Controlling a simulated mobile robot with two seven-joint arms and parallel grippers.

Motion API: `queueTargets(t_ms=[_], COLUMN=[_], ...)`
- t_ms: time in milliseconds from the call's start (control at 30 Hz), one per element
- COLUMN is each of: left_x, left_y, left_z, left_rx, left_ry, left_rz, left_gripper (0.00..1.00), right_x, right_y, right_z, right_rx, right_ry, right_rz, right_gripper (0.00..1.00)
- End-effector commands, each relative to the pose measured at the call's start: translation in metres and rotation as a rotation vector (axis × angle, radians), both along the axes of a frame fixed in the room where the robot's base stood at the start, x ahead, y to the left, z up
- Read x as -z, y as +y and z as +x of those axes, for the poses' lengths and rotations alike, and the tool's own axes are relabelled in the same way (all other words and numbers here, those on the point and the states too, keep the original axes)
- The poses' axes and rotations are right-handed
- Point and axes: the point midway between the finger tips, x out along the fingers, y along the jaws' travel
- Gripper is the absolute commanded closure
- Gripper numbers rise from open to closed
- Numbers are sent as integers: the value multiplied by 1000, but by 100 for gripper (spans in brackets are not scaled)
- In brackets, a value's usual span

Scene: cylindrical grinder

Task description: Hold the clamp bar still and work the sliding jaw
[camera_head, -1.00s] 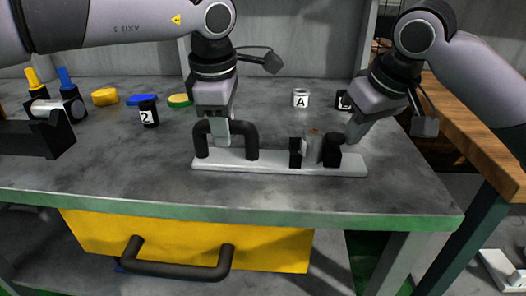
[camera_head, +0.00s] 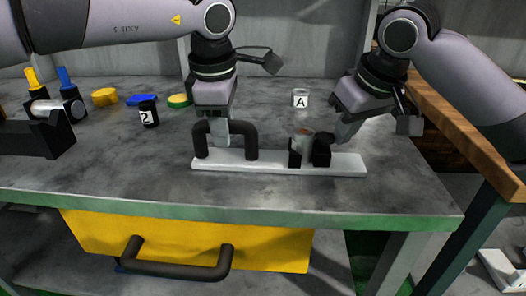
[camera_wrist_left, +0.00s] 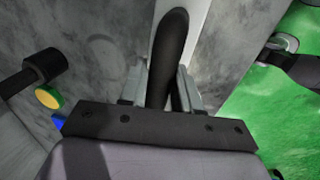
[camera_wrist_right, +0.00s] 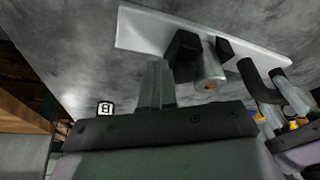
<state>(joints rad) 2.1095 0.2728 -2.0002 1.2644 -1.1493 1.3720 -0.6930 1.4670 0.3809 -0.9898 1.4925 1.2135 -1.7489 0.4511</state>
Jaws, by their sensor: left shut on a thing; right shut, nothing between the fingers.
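The pale clamp bar (camera_head: 340,166) lies flat on the grey bench. A dark arched handle (camera_head: 252,140) stands on its left part. My left gripper (camera_head: 222,138) is shut on this handle, which passes between its fingers in the left wrist view (camera_wrist_left: 172,60). On the bar's right part stand a black fixed jaw (camera_head: 294,152), a grey cylinder (camera_head: 306,142) and the black sliding jaw (camera_head: 322,152). In the right wrist view, the cylinder (camera_wrist_right: 209,68) sits between both jaws. My right gripper (camera_head: 342,138) is shut and empty, its tips right beside the sliding jaw's outer side; contact is unclear.
A white can marked A (camera_head: 300,97) stands behind the bar. A black can marked 2 (camera_head: 148,113) and coloured discs (camera_head: 105,97) are at the back left. The bench's green front edge (camera_head: 240,212) lies nearer me. The bench right of the bar is clear.

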Motion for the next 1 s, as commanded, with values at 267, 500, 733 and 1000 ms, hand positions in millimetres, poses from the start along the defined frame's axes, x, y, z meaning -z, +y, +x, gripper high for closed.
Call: queueTargets(t_ms=[267, 500, 733, 1000], left_x=[0, 0, 0, 0], left_y=[-4, -4, -3, -2], left_z=[-1, -1, -1, -1], left_rx=[5, 3, 2, 0], left_ry=[-2, 0, 1, 2], left_rz=[-6, -5, -6, -6], left_gripper=[100, 100, 100, 100], right_x=[-10, -26, -38, -54], right_y=[6, 5, 0, -2], right_z=[-2, -2, -1, -1], right_rx=[-17, -18, -11, -7], right_ry=[-5, -8, -4, -3], right_rz=[12, 13, 8, 7], right_gripper=[100, 100, 100, 100])
